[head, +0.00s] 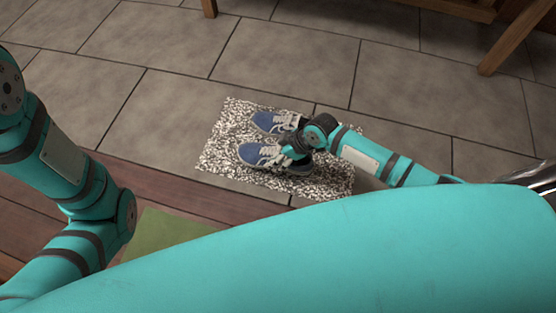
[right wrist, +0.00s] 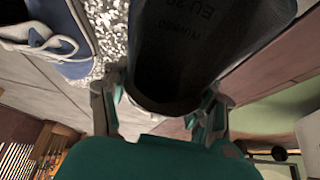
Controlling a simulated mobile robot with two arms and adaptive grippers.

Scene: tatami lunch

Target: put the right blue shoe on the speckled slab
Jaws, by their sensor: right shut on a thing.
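Two blue shoes with pale laces are over the speckled slab (head: 215,155), toes to the left. My right gripper (head: 303,145) is shut on the heel end of the nearer blue shoe (head: 258,154). In the right wrist view this shoe's dark inside (right wrist: 195,45) fills the middle, between the fingers. I cannot tell whether its sole rests on the slab. The farther blue shoe (head: 268,121) is on the slab beside it and also shows in the right wrist view (right wrist: 62,42). My left arm is at the left of the head view; its gripper is out of view.
Grey floor tiles (head: 285,60) lie clear around the slab. A wooden floor edge (head: 85,158) and a green mat (head: 165,230) are nearer to me. Wooden furniture legs (head: 505,45) stand at the back right.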

